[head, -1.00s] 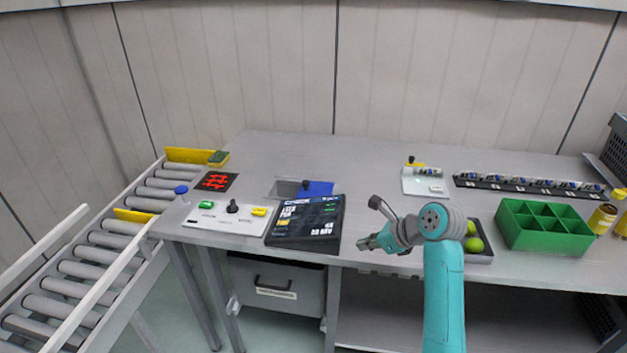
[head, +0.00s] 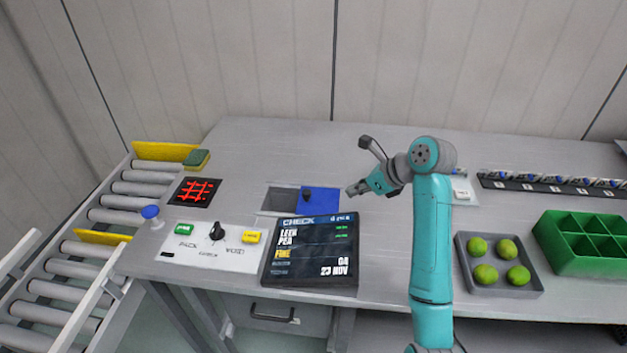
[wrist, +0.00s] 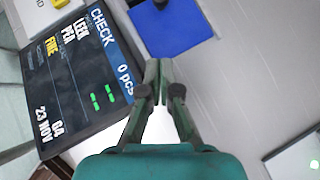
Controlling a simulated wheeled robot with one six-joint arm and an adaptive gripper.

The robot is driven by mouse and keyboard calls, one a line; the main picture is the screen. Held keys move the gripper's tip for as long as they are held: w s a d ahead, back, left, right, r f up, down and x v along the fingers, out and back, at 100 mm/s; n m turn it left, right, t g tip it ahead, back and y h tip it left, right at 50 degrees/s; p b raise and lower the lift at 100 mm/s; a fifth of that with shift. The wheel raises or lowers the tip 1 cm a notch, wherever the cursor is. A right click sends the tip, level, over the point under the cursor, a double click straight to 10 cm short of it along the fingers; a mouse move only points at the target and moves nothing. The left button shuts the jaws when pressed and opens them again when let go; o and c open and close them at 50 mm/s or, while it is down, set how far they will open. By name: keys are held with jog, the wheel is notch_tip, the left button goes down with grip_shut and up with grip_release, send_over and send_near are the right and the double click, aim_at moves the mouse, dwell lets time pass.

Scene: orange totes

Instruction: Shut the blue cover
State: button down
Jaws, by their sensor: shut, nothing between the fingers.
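The blue cover (head: 321,201) lies flat on the bench behind the dark screen, with a small dark knob (head: 307,195) near its left edge. A grey recessed opening (head: 281,199) shows directly left of it, uncovered. In the wrist view the blue cover (wrist: 175,28) is at the top, just beyond the fingertips. My gripper (head: 352,191) is to the right of the cover, a little above the bench, with its fingers together and nothing between them. The closed fingertips also show in the wrist view (wrist: 159,68). I cannot tell whether they touch the cover.
The dark screen (head: 312,250) stands in front of the cover. A control panel (head: 205,242) with buttons and a black knob is to its left. A grey tray (head: 499,274) of green fruit and a green divided box (head: 580,241) are at right. The bench behind the cover is clear.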

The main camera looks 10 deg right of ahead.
send_near(318, 205)
jog(key=x, duration=0.3)
jog(key=shift+a+r, duration=0.1)
jog(key=shift+a, duration=0.05)
jog(key=w+a, duration=0.2)
jog(key=shift+w+f, duration=0.3)
jog(key=shift+f, duration=0.05)
jog(key=shift+w+a, duration=0.45)
